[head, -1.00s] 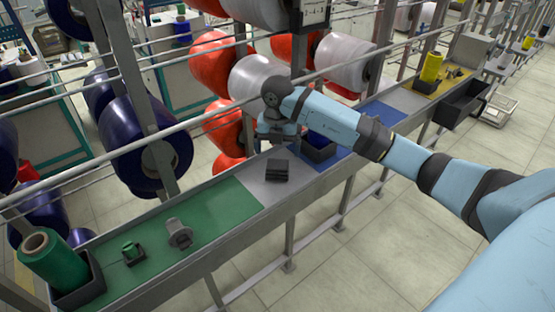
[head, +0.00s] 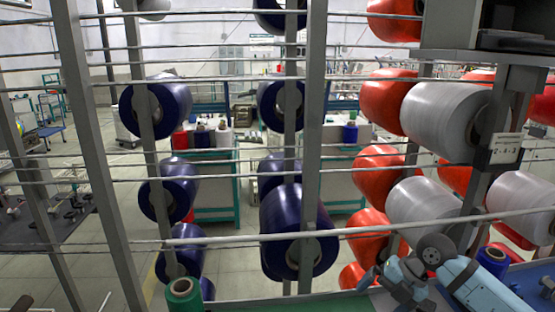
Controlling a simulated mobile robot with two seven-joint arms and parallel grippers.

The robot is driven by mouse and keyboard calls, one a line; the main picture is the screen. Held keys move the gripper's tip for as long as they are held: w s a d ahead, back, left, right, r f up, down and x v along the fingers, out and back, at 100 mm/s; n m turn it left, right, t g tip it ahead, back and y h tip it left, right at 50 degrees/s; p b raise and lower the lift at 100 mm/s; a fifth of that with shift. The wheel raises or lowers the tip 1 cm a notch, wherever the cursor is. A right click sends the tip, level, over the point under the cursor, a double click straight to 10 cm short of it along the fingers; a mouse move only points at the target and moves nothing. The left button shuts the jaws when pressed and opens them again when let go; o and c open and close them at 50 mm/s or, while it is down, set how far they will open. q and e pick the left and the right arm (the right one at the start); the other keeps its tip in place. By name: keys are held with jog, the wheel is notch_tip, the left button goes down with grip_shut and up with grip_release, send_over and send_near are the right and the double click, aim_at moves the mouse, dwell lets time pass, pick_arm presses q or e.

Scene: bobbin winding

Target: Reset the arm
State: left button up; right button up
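My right arm (head: 480,288), light blue with grey joints, comes in at the lower right. Its grey wrist and gripper (head: 398,283) are low in the picture, over the shelf in front of the red and white yarn rolls. The fingers are small and partly cut off by the lower edge, so I cannot tell whether they are open or shut, or whether they hold anything. My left gripper is not in view.
A green yarn cone (head: 184,294) stands at the bottom, left of the green mat (head: 290,306). A dark blue spool (head: 492,261) is right of my wrist. Metal rack bars and posts (head: 313,140) cross the view, with blue rolls (head: 300,235) and red rolls (head: 385,170) behind.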

jog(key=s+a+r+t+y, duration=0.2)
jog(key=s+a+r+y, duration=0.1)
jog(key=a+y, duration=0.55)
notch_tip(320, 180, up, 8)
jog(key=s+a+f+m+t+y, duration=0.1)
jog(key=s+a+m+t+y, duration=0.15)
jog(key=m+t, duration=0.45)
jog(key=d+m+t+h, duration=0.8)
jog(key=m+t+h, duration=0.25)
jog(key=m, duration=0.25)
jog(key=s+d+f+m+g+h, duration=0.6)
jog(key=s+f+m+g+h, duration=0.15)
jog(key=f, duration=0.35)
jog(key=s+a+f+g, duration=0.1)
jog(key=s+f+g, duration=0.2)
jog(key=s, duration=0.3)
jog(key=s+f+g+y, duration=0.1)
jog(key=s+f+g, duration=0.2)
jog(key=s, duration=0.3)
jog(key=s+a+f+g, duration=0.1)
jog(key=s+f+g, duration=0.25)
jog(key=s, duration=0.25)
jog(key=w+a+f+t+y+p, duration=0.3)
jog(key=w+a+f+t+p, duration=0.2)
jog(key=a+t+p, duration=0.1)
jog(key=shift+w+f+t+p, duration=0.4)
jog(key=shift+t+p, duration=0.15)
jog(key=shift+p, duration=0.1)
